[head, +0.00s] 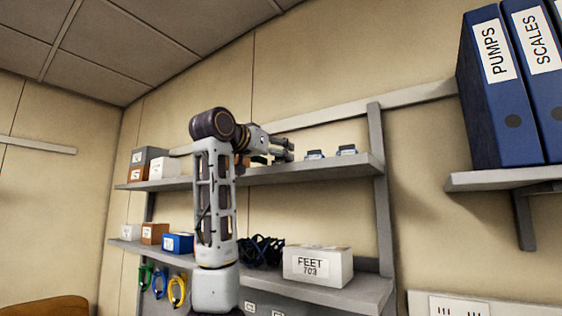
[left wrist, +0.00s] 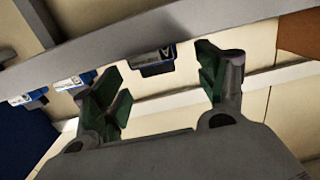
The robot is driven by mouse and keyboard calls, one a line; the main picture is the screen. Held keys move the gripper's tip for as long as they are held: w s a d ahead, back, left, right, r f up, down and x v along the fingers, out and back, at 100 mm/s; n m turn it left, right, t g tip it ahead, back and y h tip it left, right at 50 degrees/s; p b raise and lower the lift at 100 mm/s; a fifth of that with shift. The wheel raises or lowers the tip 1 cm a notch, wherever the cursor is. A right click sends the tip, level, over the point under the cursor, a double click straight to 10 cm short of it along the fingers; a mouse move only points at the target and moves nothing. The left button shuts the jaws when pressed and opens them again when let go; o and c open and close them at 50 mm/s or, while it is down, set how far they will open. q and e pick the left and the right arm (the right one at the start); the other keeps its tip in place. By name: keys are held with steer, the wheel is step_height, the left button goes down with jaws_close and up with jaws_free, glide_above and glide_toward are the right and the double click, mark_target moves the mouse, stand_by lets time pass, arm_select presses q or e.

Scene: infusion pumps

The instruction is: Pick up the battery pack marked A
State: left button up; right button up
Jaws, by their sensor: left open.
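The battery pack marked A (left wrist: 152,60) is a small dark block with a blue and white face and the letter A, at the edge of a grey shelf in the left wrist view. My left gripper (left wrist: 160,84) is open, its green-padded fingers on either side of the pack in that picture. I see no contact; the depth between them is unclear. In the head view my left gripper (head: 284,150) is at the upper shelf (head: 310,170), and I cannot pick out the marked pack there. My right gripper is out of view.
Two more blue-and-white packs, one (head: 314,154) and another (head: 346,150), sit right of my gripper on the upper shelf. White, grey and brown boxes (head: 150,157) stand at its left. A FEET box (head: 318,266) and dark cables (head: 261,251) are on the lower shelf.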

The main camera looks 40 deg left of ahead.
arm_select(q)
steer(key=shift+w+a+p, duration=0.1)
steer(key=shift+w+p, duration=0.35)
steer(key=shift+w, duration=1)
steer(key=c, duration=1.2)
steer(key=shift+r, duration=0.15)
steer(key=shift+r, duration=4.8)
